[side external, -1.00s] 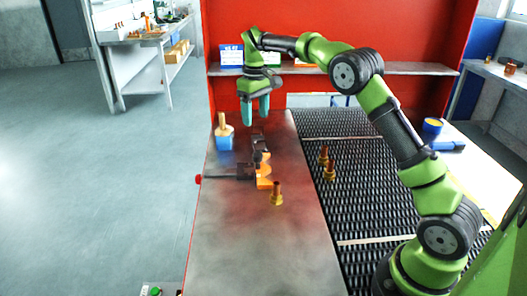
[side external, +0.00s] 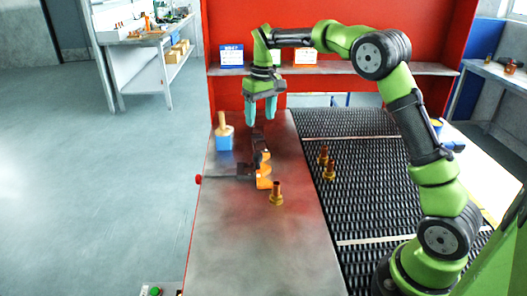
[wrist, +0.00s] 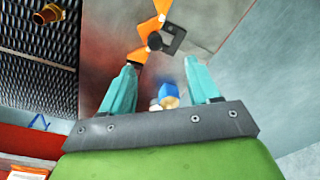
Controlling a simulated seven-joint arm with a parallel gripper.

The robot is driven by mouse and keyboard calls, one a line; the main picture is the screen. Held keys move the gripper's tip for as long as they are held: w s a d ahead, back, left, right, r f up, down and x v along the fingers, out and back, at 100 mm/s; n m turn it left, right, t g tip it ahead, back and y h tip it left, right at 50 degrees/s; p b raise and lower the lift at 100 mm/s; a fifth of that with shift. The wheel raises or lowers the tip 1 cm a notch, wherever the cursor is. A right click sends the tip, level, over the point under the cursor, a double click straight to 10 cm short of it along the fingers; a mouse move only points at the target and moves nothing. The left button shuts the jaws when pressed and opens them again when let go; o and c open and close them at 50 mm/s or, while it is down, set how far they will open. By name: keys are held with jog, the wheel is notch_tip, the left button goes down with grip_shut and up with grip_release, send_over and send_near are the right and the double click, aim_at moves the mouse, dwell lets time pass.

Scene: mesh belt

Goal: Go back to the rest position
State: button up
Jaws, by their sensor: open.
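My gripper (side external: 261,111) hangs above the far end of the metal table, fingers pointing down. Its two teal fingers are apart with nothing between them. In the wrist view the open fingers (wrist: 160,85) frame the table. A black and orange clamp fixture (side external: 262,168) stands on the table below and nearer the camera; it also shows in the wrist view (wrist: 150,42). A blue block with a tan peg (side external: 224,140) stands left of the gripper, and its blue part shows low in the wrist view (wrist: 168,92).
A copper fitting (side external: 276,194) stands upright on the table (side external: 250,245) near the clamp. A shelf (side external: 400,70) with bins runs along the red wall behind the arm.

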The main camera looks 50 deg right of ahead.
jog(key=s+a+r+t, duration=0.1)
jog(key=s+a, duration=0.3)
jog(key=s, duration=0.5)
jog(key=s+a+r+m+t+y, duration=0.1)
jog(key=s+a+r+t, duration=0.1)
jog(key=s, duration=0.7)
jog(key=s+a+r+m+t, duration=0.1)
jog(key=s+a+t, duration=0.2)
jog(key=s+a, duration=0.3)
jog(key=s, duration=0.3)
jog(key=shift+s+r+y, duration=0.2)
jog(key=shift+y, duration=0.2)
